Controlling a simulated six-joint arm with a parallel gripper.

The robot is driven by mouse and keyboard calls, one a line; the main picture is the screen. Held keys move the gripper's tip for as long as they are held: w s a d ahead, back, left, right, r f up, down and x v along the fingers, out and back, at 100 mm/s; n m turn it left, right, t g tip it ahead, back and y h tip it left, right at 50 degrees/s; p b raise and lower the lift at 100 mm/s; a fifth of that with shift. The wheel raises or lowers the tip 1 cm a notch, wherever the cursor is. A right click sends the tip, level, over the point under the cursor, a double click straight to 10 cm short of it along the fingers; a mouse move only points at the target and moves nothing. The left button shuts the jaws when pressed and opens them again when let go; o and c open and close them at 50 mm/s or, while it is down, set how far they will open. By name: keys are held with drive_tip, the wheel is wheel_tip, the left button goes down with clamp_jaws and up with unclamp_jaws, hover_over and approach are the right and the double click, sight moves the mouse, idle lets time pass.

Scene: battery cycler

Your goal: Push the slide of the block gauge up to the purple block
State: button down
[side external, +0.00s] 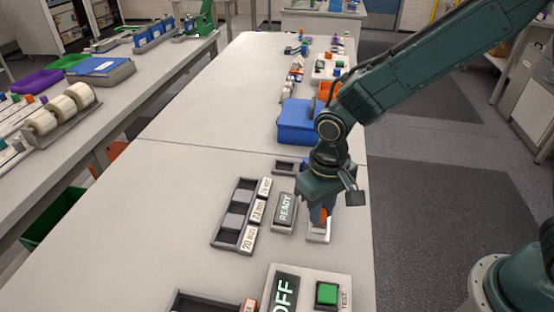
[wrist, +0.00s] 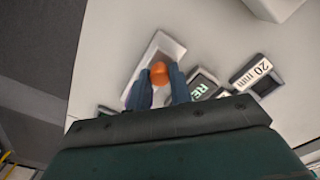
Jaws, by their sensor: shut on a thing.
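The block gauge is a pale, narrow tray (side external: 318,237) near the right edge of the table; it also shows in the wrist view (wrist: 166,45). The orange knob of its slide (wrist: 159,73) sits between the two blue fingers of my gripper (wrist: 158,85). My gripper (side external: 321,212) points down over the gauge and is shut on this knob. A small purplish patch by the left finger in the wrist view may be the purple block; most of it is hidden by my gripper. I cannot tell the gap between slide and block.
A display reading READY (side external: 284,211) stands just left of the gauge. Further left is a dark tray with labelled compartments (side external: 226,229). A box with an OFF display and green button (side external: 327,293) is in front. A blue bin (side external: 297,122) stands behind. The table's left side is clear.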

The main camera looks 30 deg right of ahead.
drive_tip(key=shift+w+d, duration=0.7)
drive_tip(key=c, duration=1.3)
unclamp_jaws()
drive_tip(key=shift+o, duration=0.2)
drive_tip(key=shift+r, duration=0.15)
wheel_tip(320, 180, up, 14)
drive_tip(key=shift+f, duration=0.2)
